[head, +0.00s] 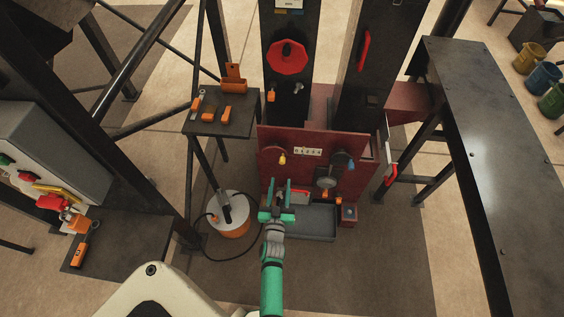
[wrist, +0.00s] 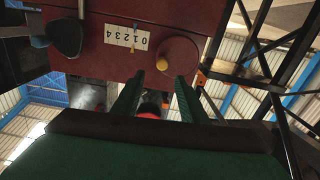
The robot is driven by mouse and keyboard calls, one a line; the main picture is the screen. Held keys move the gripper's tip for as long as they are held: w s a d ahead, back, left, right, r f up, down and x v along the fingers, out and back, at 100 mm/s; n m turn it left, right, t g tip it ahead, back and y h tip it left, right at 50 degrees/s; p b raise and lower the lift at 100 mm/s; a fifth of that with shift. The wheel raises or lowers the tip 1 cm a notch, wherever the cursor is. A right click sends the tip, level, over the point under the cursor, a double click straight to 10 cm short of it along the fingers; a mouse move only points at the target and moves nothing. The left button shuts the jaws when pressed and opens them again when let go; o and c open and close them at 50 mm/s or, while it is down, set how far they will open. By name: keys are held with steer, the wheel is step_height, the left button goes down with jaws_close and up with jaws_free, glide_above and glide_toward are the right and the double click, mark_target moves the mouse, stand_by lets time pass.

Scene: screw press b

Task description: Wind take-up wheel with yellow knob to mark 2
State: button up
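The take-up wheel with the yellow knob (head: 282,159) is on the left of the red press front. In the wrist view the brown-red wheel (wrist: 182,54) is upper right of centre, its yellow knob (wrist: 162,65) at its lower left rim. A white scale plate (head: 308,151) numbered 0 to 4 sits beside it; it also shows in the wrist view (wrist: 119,37). A small yellowish pointer shows near the plate's middle; its exact mark is unclear. My gripper (head: 274,184) is open and empty in front of the press, below the knob. Its fingers (wrist: 155,98) are apart from the knob.
A second wheel with a blue knob (head: 350,162) is to the right on the press front. A grey tray (head: 310,222) lies low before the press. An orange-based drum (head: 232,214) with a cable stands left. A small table (head: 240,121) holds orange items.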

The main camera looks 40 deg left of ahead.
mark_target(282, 163)
steer(key=x, duration=1)
steer(key=shift+w+a, duration=0.2)
steer(key=shift+a, duration=0.25)
steer(key=shift+w, duration=0.1)
jaws_close()
